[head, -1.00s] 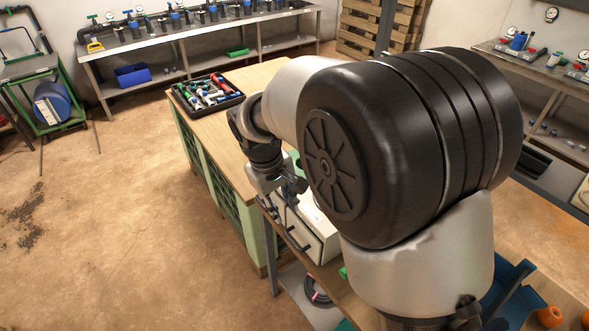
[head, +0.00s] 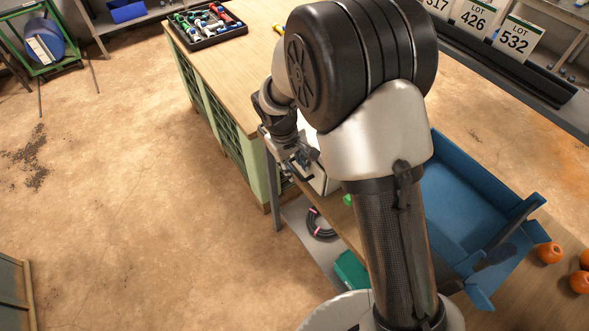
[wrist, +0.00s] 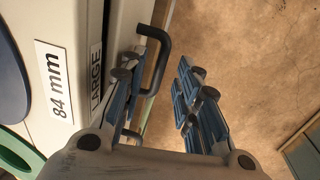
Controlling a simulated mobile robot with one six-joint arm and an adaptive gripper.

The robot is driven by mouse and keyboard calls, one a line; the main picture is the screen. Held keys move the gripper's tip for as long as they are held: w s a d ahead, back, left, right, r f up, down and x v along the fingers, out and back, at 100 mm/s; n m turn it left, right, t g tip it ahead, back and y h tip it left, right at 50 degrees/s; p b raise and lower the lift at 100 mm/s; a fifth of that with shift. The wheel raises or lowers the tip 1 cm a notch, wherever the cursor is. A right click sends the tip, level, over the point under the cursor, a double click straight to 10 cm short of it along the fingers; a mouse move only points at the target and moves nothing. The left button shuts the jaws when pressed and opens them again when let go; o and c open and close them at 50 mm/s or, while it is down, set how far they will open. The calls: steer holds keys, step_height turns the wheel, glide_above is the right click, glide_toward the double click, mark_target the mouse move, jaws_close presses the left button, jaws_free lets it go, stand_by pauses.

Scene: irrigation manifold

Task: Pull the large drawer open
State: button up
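The large drawer (wrist: 120,22) shows a pale front with a "LARGE" label (wrist: 96,80) at the left of the wrist view. Its dark U-shaped handle (wrist: 163,50) sticks out from that front. My gripper (wrist: 170,52) is open, with one finger on each side of the handle bar; the left finger seems to be between bar and drawer front. I cannot tell whether either finger touches it. In the head view my gripper (head: 300,162) is at the front of the white drawer unit (head: 324,182), mostly hidden by my arm. Any drawer gap is not visible.
A tool tray (head: 208,24) sits at the far end of the wooden bench (head: 232,70). A blue bin (head: 465,190) and orange items (head: 549,253) lie to the right. A coiled hose (head: 318,225) is on the lower shelf.

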steer(key=shift+f, duration=0.6)
steer(key=shift+c, duration=0.6)
jaws_close()
